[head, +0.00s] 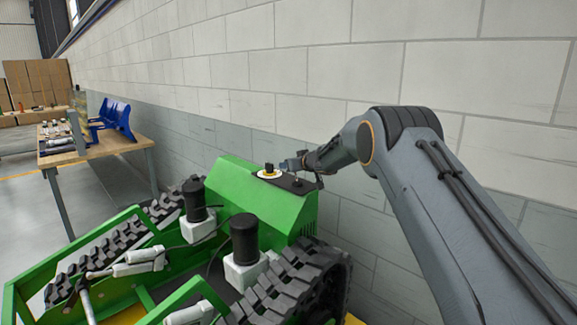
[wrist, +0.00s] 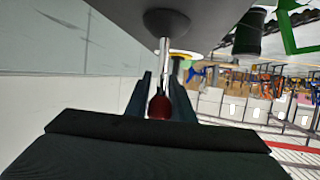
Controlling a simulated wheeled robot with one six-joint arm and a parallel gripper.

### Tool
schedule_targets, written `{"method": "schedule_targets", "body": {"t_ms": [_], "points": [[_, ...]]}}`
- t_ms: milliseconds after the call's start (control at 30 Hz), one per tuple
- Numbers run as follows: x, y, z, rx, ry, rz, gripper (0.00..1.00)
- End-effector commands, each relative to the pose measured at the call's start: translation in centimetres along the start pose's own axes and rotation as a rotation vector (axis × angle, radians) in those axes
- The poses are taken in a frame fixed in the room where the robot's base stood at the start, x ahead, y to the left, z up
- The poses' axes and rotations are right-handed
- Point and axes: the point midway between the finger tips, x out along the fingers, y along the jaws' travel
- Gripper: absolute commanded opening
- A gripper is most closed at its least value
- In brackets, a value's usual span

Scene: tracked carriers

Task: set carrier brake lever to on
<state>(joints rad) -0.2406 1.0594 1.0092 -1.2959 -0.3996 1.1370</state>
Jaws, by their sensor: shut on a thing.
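The green carrier (head: 250,197) stands beside the wall in the head view. The brake lever is on the dark panel on its top; in the wrist view it is a thin metal rod (wrist: 164,60) with a red knob (wrist: 160,107) and a round dark base (wrist: 166,22). My gripper (head: 297,165) is over that panel, and its fingers (wrist: 160,88) are shut on the lever near the knob, one on each side. The lever is mostly hidden in the head view, and I cannot read any on or off mark.
A black rotary knob on a yellow disc (head: 269,172) sits close beside my gripper. Black cylinders (head: 244,239) rise from the carrier, with tracks (head: 300,283) along its sides. A block wall (head: 420,75) runs close behind. A workbench (head: 95,148) stands at the left.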

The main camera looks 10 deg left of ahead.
Motion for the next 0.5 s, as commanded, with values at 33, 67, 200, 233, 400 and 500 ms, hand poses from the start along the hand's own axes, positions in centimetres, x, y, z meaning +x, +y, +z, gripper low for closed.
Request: {"method": "schedule_targets", "body": {"t_ms": [33,67,200,233,400,500], "points": [[0.35,-0.38,1.69,0.007,-0.020,-0.005,0.00],[0.35,-0.38,1.69,0.007,-0.020,-0.005,0.00],[0.35,-0.37,1.73,0.007,-0.021,-0.005,0.30],[0.34,-0.35,1.70,0.007,-0.020,-0.005,0.35],[0.16,-0.06,1.20,0.005,-0.014,-0.002,0.39],[0.11,0.01,1.07,0.005,-0.012,-0.001,0.39]]}}
